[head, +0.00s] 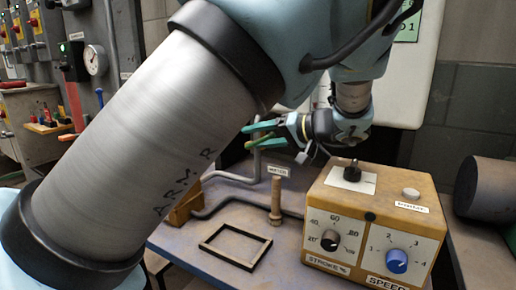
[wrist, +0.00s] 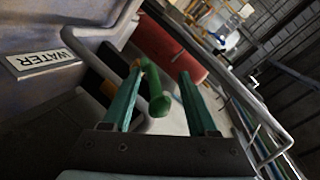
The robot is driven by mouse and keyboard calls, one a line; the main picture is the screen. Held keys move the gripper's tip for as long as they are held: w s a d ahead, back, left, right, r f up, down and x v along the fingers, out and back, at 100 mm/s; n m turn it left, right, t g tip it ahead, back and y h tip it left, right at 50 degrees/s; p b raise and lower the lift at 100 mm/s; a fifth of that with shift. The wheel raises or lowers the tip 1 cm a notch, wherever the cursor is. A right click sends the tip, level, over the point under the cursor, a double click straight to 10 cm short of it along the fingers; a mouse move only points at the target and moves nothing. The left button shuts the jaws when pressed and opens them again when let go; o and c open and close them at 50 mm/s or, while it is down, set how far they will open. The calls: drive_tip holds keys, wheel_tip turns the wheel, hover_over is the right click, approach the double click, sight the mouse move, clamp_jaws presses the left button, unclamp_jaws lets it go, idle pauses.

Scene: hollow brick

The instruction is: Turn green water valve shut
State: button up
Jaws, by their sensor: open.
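The green water valve handle (wrist: 155,88) shows in the wrist view as a short green lever with a rounded end. It lies between the two teal fingers of my gripper (wrist: 160,72), closer to the left finger; I cannot tell whether it touches. An orange-brown bit shows at its upper end. In the head view my gripper (head: 247,137) is open, pointing left above the back of the bench, beside a pipe. The valve is hard to tell from the fingers there. A WATER label (wrist: 45,59) is at left in the wrist view.
A yellow control box (head: 372,222) with knobs stands on the bench at right. A wooden peg (head: 276,200) and a dark empty frame (head: 258,241) are below my gripper. Grey pipes run behind. A dark cylinder (head: 490,188) lies at far right.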

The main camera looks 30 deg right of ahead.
wheel_tip(320, 180, up, 7)
drive_tip(key=shift+r, duration=0.2)
idle(0.3)
drive_tip(key=s+d+r+p, duration=0.2)
drive_tip(key=s+r+p, duration=0.2)
drive_tip(key=r+p, duration=0.3)
drive_tip(key=shift+s+r+p, duration=0.15)
drive_tip(key=shift+r+p, duration=0.15)
drive_tip(key=shift+r, duration=1.85)
